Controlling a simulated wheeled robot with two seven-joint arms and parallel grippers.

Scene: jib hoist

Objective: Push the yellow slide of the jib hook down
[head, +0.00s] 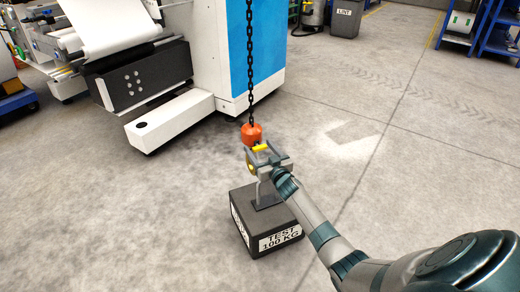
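The jib hook's orange block (251,132) hangs at the end of a dark chain (250,60) in the head view, just above and beyond my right gripper. The yellow slide (262,147) shows as a short yellow bar between the fingertips of my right gripper (260,152). The fingers stand apart on either side of it; whether they touch it is too small to tell. A yellow rounded part (251,167) shows below the left finger. The gripper hides most of the hook. My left gripper is out of view.
A dark test weight (242,230) marked 100 KG stands on the floor below the gripper, partly hidden by it. A white and blue machine (225,60) stands behind to the left. The concrete floor to the right is clear.

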